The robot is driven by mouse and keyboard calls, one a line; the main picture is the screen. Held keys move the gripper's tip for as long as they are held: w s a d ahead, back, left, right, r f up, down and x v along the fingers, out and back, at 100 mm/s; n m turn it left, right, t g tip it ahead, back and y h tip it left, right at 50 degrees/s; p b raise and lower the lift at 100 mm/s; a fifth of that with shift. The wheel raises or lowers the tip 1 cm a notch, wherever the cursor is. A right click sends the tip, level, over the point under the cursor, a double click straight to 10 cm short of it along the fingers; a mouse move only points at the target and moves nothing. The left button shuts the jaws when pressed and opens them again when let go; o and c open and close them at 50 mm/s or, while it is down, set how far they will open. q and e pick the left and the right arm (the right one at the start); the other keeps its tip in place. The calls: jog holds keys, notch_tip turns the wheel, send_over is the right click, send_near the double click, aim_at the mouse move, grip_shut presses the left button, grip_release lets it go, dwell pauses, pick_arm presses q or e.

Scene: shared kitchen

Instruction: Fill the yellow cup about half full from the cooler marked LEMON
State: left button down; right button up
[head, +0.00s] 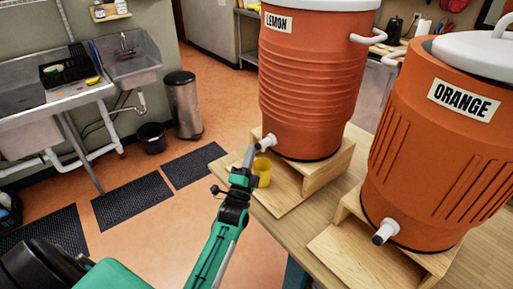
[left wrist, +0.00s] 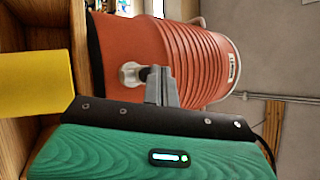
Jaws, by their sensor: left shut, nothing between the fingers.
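The orange-red cooler marked LEMON (head: 311,80) stands on a wooden stand, with its pale spigot (head: 266,142) low on its front. The yellow cup (head: 262,171) stands on the stand's low front board, below the spigot and partly hidden by my left gripper. My left gripper (head: 248,158) is shut and empty, its tips close beside the spigot. In the left wrist view, turned on its side, the shut fingertips (left wrist: 158,80) are at the spigot (left wrist: 131,75); I cannot tell if they touch. The yellow cup (left wrist: 35,83) is at the left edge there. What the cup holds is hidden. My right gripper is not in view.
A second cooler marked ORANGE (head: 440,140) stands on its own wooden stand (head: 345,258) to the right, with its spigot (head: 385,231) facing front. Both stand on a wooden table (head: 285,228). A sink (head: 125,62), bins and dark floor mats are at the left.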

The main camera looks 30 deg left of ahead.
pick_arm(q)
jog(key=shift+w+d, duration=0.15)
jog(key=shift+w, duration=0.2)
dwell(0.3)
dwell(1.0)
dwell(0.8)
dwell(1.2)
jog(key=shift+s+a, duration=0.35)
jog(key=shift+s, duration=0.5)
jog(key=s, duration=0.1)
jog(key=s+a+p, duration=0.1)
jog(key=s, duration=0.1)
jog(key=s+a+p, duration=0.1)
jog(key=shift+s, duration=0.3)
